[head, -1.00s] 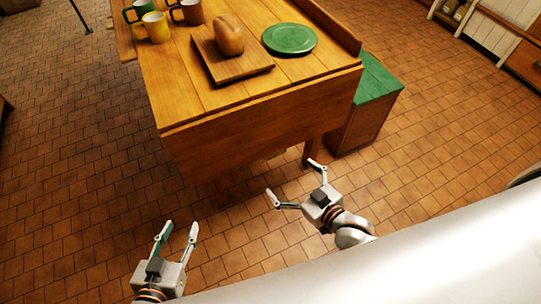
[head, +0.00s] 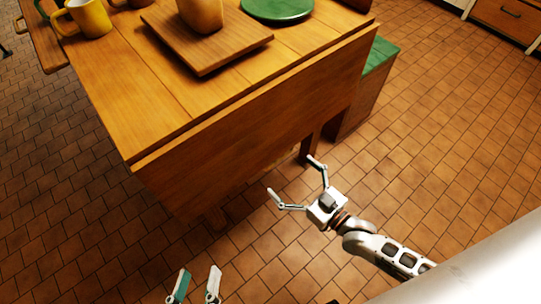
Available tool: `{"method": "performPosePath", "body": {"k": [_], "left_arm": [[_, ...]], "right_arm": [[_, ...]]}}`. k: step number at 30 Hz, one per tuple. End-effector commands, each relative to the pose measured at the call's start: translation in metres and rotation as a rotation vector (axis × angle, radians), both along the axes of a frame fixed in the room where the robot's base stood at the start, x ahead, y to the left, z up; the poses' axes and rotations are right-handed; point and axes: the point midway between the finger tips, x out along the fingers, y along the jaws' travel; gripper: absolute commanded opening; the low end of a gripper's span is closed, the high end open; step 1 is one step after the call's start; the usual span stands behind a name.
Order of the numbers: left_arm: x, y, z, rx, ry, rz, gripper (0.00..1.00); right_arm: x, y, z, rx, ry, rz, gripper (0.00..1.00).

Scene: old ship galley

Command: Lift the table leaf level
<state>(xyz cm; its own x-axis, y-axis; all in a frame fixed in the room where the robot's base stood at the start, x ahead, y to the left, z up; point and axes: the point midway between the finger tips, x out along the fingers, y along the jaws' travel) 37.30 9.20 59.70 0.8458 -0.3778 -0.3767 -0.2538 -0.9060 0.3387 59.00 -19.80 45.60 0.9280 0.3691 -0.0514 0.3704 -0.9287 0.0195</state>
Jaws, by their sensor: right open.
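The table leaf (head: 255,125) is a wooden panel that hangs down from the near edge of the wooden table (head: 105,100). My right gripper (head: 297,177) is open and empty, in front of and below the right part of the leaf, apart from it. My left gripper (head: 199,272) is at the bottom edge of the picture, below the leaf's left part. Its two fingers are spread with nothing between them, and the rest of it is cut off by the frame.
A green-topped bench (head: 380,55) stands at the right side. Tiled floor (head: 450,130) is clear to the right.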

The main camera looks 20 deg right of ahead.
Motion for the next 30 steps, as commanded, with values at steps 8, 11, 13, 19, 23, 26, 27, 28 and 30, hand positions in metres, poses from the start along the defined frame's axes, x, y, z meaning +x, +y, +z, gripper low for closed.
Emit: {"method": "performPosePath", "body": {"k": [8, 11, 13, 19, 23, 26, 27, 28, 30], "left_arm": [[-0.004, -0.005, -0.019, -0.109, 0.059, 0.049, 0.4], [-0.001, -0.006, -0.016, -0.123, 0.054, 0.055, 0.4], [-0.001, -0.006, -0.015, -0.134, 0.054, 0.059, 0.4], [-0.003, -0.012, -0.016, -0.19, 0.069, 0.081, 0.4], [-0.004, -0.016, -0.016, -0.234, 0.082, 0.1, 0.4], [-0.004, -0.018, -0.016, -0.265, 0.089, 0.114, 0.4], [-0.004, -0.019, -0.016, -0.274, 0.091, 0.119, 0.4], [-0.004, -0.019, -0.016, -0.281, 0.093, 0.121, 0.4], [-0.004, -0.02, -0.015, -0.292, 0.094, 0.125, 0.4]], "right_arm": [[0.014, -0.024, -0.07, 0.035, -0.02, -0.027, 1.0], [0.022, -0.026, -0.069, 0.039, -0.035, -0.03, 1.0], [0.028, -0.025, -0.066, 0.04, -0.041, -0.031, 1.0], [0.054, -0.015, -0.066, 0.043, -0.042, -0.031, 1.0], [0.072, -0.009, -0.066, 0.042, -0.04, -0.031, 1.0], [0.083, -0.004, -0.067, 0.041, -0.039, -0.031, 1.0], [0.087, -0.003, -0.066, 0.041, -0.039, -0.031, 1.0], [0.089, -0.002, -0.066, 0.041, -0.039, -0.031, 1.0], [0.093, -0.001, -0.066, 0.041, -0.039, -0.031, 1.0]]}}
